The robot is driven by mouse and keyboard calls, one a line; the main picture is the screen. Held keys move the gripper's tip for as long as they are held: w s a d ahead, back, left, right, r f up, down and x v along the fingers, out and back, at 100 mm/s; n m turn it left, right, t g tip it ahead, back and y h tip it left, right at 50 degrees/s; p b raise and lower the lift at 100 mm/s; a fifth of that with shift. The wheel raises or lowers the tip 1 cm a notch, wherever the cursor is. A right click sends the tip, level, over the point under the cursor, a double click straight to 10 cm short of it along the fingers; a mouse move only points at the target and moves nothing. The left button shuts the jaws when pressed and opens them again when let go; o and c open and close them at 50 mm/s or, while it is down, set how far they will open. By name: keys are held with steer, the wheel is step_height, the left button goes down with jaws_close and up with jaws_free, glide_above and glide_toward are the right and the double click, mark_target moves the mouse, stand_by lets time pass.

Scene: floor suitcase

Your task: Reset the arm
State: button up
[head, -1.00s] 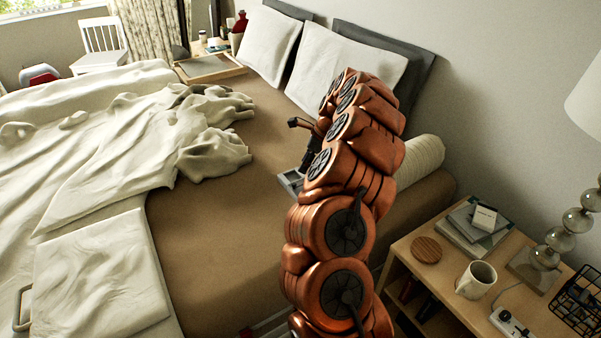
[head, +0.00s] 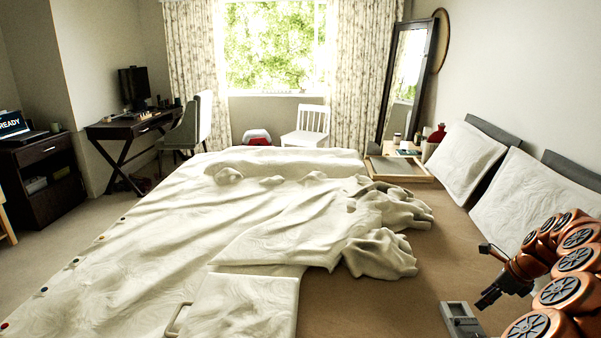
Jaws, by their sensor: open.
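My arm comes in at the lower right of the head view, orange-brown and folded in an arch. My gripper (head: 484,274) is at its end, dark and small, above the brown bed surface near the pillows. It is open, and nothing shows between its fingers. A grey boxy device (head: 461,322) lies on the bed just below and left of my gripper, apart from it.
A large bed with a rumpled white cover (head: 150,225) fills the middle. A white case-like thing with a handle (head: 245,305) lies at its near edge. Pillows (head: 535,200) stand at the right. A wooden tray (head: 400,170) is on the far side. Floor shows at the left.

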steer(key=w+a+r+n+y+p, duration=0.1)
steer(key=a+r+n+p, duration=0.2)
steer(key=a+r+n, duration=0.65)
steer(key=s+a+r+n+g+p, duration=0.1)
steer(key=s+a+r+n, duration=0.25)
steer(key=a, duration=0.65)
steer(key=s+a+r+n+g+p, duration=0.15)
steer(key=s+a+r, duration=0.3)
steer(key=a, duration=0.55)
steer(key=s+a+r+n+p, duration=0.2)
steer(key=s+a+r+n, duration=0.1)
steer(key=s+a+n, duration=0.3)
steer(key=s+n+g+h+p, duration=0.3)
steer(key=s+n, duration=0.5)
steer(key=s, duration=1.5)
steer(key=shift+s+a+h+p, duration=0.2)
steer(key=shift+s+h+p, duration=0.2)
steer(key=shift+p, duration=0.2)
steer(key=shift+d, duration=0.1)
